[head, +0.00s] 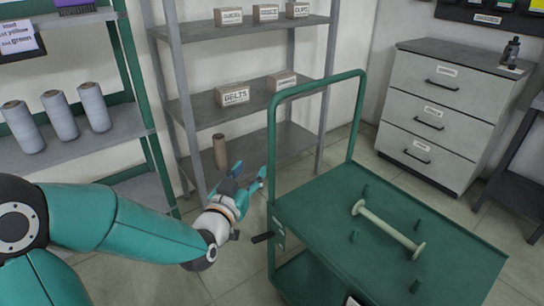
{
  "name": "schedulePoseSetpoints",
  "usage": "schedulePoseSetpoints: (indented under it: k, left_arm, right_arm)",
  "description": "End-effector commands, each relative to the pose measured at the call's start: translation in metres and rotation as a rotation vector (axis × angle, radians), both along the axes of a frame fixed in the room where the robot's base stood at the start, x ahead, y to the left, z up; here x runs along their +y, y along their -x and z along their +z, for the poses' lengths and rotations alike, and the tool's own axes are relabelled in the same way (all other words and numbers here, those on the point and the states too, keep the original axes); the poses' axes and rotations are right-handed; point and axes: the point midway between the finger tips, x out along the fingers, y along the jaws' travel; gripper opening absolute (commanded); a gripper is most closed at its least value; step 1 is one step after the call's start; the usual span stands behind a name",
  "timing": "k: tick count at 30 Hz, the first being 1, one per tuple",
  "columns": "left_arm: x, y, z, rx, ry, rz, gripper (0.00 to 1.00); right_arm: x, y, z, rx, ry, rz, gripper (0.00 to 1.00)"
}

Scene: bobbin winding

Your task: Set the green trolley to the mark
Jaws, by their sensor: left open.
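The green trolley (330,195) stands at the lower right of the head view, with its upright green handle frame at its far left side. A pale bobbin (390,230) lies on its top deck among several short green pegs. A black grip (263,238) sticks out from the trolley's left side. My left gripper (254,178) is open and empty, just left of the trolley's handle frame and above that black grip, apart from it as far as I can tell. I see no mark on the floor. My right gripper is not in view.
A grey shelf (262,146) with small labelled boxes (232,95) and a brown tube (220,151) stands behind. A green rack (135,135) with grey spools (61,114) is at left. A drawer cabinet (446,107) stands at back right. Tiled floor shows between.

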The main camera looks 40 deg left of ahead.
Motion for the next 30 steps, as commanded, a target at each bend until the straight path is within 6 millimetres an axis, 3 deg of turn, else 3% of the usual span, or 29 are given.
schedulePoseSetpoints:
  k: [8,24,30]
  left_arm:
    - [0.007,-0.019,-0.004,0.002,0.001,0.003,0.49]
    - [0.035,-0.125,-0.004,0.001,0.002,0.003,0.49]
    - [0.043,-0.152,-0.004,0.002,0.003,0.002,0.49]
  right_arm:
    - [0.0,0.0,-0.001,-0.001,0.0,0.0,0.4]
    - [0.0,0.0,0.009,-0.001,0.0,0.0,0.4]
    - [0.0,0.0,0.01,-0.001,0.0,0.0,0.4]
